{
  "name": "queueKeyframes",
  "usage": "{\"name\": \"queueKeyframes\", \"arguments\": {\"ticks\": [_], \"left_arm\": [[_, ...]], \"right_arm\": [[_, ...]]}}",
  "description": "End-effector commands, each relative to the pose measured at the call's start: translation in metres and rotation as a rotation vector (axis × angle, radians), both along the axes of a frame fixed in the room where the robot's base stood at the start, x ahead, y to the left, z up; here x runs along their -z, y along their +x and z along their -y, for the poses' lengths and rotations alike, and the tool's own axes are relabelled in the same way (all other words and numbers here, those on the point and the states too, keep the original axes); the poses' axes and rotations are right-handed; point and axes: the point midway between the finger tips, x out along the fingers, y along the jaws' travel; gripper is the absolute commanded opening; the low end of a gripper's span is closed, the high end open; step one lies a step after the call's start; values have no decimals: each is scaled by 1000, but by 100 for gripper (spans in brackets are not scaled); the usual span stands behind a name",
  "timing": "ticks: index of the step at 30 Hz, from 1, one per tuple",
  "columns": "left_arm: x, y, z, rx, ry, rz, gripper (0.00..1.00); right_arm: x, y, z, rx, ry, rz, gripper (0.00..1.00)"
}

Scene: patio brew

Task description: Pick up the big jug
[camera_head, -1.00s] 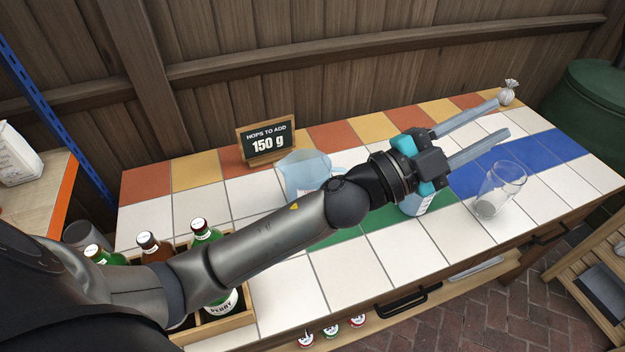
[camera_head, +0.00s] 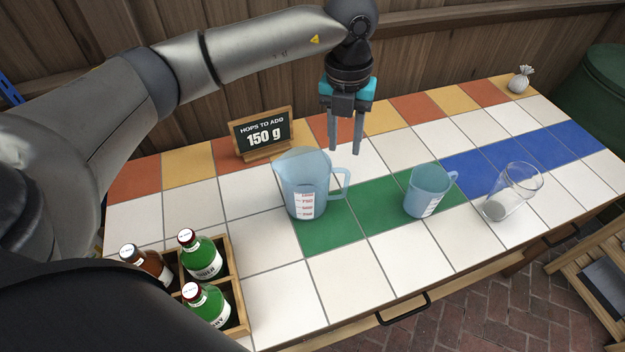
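The big jug (camera_head: 304,180) is translucent blue with a white scale label and stands upright on the tiled counter, partly on the green tiles. Its handle points right. A smaller blue jug (camera_head: 427,190) stands upright to its right on the green tiles, handle also to the right. My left gripper (camera_head: 345,150) points down above the counter, just behind and right of the big jug, near its handle. Its two fingers are apart with nothing between them. It does not appear to touch the jug. My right gripper is not in view.
A clear glass (camera_head: 513,190) stands right of the small jug. A sign (camera_head: 264,134) reading "HOPS TO ADD 150 g" stands at the back left. A wooden crate (camera_head: 241,290) with several bottles is front left. A small tied sack (camera_head: 521,79) sits back right. White tiles in front are clear.

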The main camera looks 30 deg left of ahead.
Motion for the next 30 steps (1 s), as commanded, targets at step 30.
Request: {"name": "queueKeyframes", "arguments": {"ticks": [30], "left_arm": [[122,0,-26,-39,90,-7,39]], "right_arm": [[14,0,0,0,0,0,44]]}}
